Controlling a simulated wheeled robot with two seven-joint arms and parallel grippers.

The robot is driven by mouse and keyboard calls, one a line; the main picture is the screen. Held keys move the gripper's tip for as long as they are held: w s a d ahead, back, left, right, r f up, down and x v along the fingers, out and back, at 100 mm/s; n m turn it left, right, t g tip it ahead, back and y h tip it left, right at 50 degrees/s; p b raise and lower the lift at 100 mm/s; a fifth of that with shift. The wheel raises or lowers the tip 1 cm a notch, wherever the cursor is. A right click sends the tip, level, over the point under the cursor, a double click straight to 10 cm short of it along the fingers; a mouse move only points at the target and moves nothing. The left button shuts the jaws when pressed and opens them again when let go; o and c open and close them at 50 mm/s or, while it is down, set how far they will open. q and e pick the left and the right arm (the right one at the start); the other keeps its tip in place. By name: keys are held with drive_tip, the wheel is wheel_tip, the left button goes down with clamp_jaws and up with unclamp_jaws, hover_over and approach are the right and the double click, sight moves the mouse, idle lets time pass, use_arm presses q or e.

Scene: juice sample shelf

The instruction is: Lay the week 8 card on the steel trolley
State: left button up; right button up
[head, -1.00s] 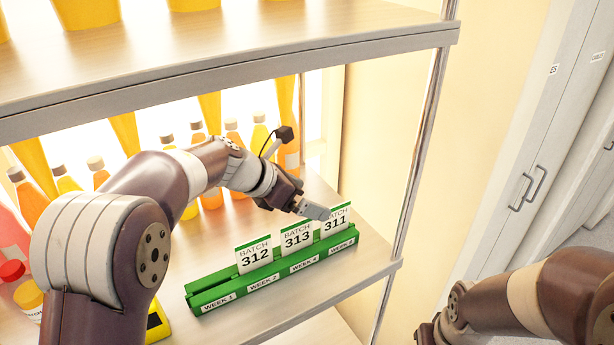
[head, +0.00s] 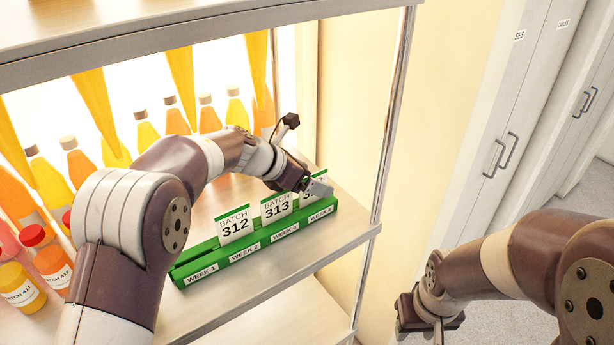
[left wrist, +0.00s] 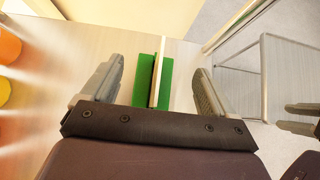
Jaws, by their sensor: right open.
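A green rack (head: 225,262) on the shelf has labels reading WEEK 1, WEEK 2, WEEK 4 and WEEK 8. The card in the week 8 slot (head: 309,198), at the rack's right end, stands upright and is partly hidden by my left gripper (head: 320,188). In the left wrist view this card (left wrist: 157,78) stands edge-on between the two open fingers, with a gap on each side. My right gripper (head: 432,325) is open and empty at the lower middle right. A grey, metal-framed surface (left wrist: 285,85) in the left wrist view may be the steel trolley.
Cards for batch 312 (head: 236,225) and batch 313 (head: 277,207) stand in the same rack, left of the week 8 card. Juice bottles (head: 68,160) line the shelf behind and left. A shelf post (head: 385,130) rises right of the rack, and another shelf board is above.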

use_arm(q)
drive_tip(key=shift+w+f, duration=0.1)
drive_tip(key=shift+w, duration=0.15)
drive_tip(key=c, duration=1)
clamp_jaws()
drive_tip(key=shift+s, duration=0.2)
drive_tip(key=shift+w+r, duration=0.1)
drive_tip(key=shift+r, duration=0.1)
drive_tip(key=shift+r+p, duration=0.6)
drive_tip(key=shift+r+p, duration=1.4)
drive_tip(key=shift+r, duration=0.25)
